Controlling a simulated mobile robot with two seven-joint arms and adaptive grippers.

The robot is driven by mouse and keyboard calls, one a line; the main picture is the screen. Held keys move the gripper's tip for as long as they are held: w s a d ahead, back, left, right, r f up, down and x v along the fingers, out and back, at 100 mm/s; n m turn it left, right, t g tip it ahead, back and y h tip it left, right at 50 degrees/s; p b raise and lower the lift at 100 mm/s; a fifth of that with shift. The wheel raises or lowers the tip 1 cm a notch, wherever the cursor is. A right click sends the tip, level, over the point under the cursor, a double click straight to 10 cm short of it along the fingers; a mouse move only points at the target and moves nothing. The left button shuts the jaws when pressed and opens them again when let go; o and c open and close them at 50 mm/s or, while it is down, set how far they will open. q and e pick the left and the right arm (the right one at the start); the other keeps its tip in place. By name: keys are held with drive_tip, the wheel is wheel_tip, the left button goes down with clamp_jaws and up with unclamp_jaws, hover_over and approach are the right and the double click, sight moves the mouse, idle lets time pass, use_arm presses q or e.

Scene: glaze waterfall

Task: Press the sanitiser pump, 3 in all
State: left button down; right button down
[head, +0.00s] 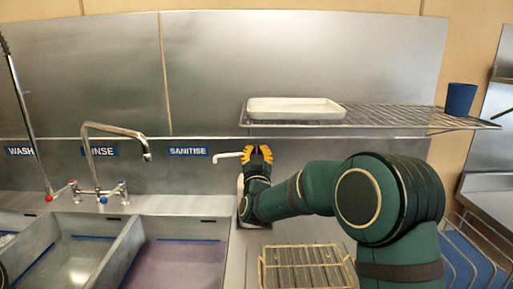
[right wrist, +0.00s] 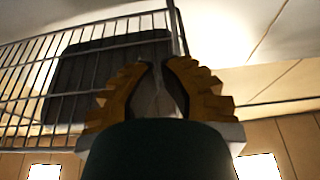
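My left gripper is out of view.
A wire shelf (head: 400,117) with a white tray (head: 295,108) and a blue cup (head: 460,98) hangs above my right gripper. Sinks (head: 180,265) and a tap (head: 115,130) are to the left. A wire rack (head: 303,268) lies below my forearm.

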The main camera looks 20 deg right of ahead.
drive_tip(key=w, duration=0.2)
drive_tip(key=w+d, duration=0.1)
drive_tip(key=w, duration=0.1)
drive_tip(key=w+d, duration=0.1)
drive_tip(key=w, duration=0.2)
drive_tip(key=shift+r, duration=0.15)
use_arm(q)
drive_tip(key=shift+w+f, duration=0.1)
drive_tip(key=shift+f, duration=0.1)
use_arm(e)
drive_tip(key=shift+f, duration=0.8)
